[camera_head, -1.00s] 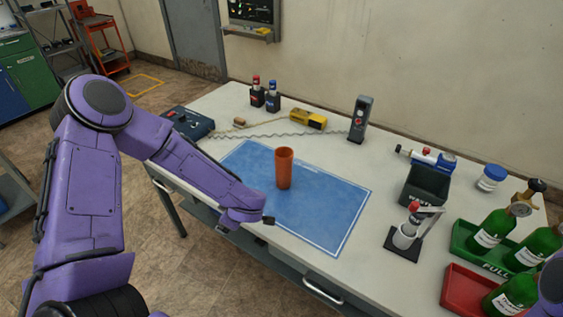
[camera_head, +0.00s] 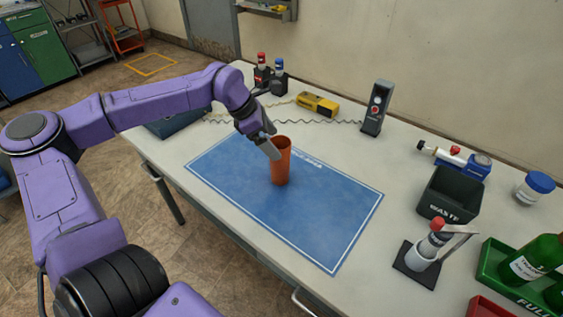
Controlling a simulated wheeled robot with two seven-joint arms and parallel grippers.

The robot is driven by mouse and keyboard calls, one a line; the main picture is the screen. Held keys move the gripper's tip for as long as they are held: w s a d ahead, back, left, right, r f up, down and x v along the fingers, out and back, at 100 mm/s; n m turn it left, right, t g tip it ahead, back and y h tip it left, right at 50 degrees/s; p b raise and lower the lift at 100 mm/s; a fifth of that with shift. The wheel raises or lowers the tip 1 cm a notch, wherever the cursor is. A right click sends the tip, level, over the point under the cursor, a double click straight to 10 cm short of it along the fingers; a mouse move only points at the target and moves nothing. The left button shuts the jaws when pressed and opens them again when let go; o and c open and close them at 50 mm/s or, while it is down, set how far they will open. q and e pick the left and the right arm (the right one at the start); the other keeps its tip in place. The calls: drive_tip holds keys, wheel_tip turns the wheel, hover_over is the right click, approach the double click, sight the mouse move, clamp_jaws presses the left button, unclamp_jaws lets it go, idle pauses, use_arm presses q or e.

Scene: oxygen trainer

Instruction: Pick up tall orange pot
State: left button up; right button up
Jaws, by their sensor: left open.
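The tall orange pot (camera_head: 281,164) stands upright on the blue mat (camera_head: 320,218), near its middle. My left gripper (camera_head: 271,146) comes in from the left and points down beside the pot's upper left rim. It is open, with a finger at or just in front of the rim. I cannot tell whether it touches the pot or whether a finger is inside it. My right gripper is out of view.
A black waste bin (camera_head: 447,196) and a small stand with a red-topped item (camera_head: 425,249) are right of the mat. A grey handheld device (camera_head: 376,108), yellow tool (camera_head: 318,103) and two small bottles (camera_head: 270,72) stand behind. The mat is otherwise clear.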

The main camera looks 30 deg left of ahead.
sight(280, 162)
use_arm(q)
drive_tip(key=x, duration=0.5)
drive_tip(key=shift+s+d+f+p, duration=0.15)
drive_tip(key=shift+d+f+p, duration=0.05)
drive_tip(key=shift+f+p, duration=0.1)
drive_tip(key=c, duration=1.1)
drive_tip(key=shift+o, duration=0.2)
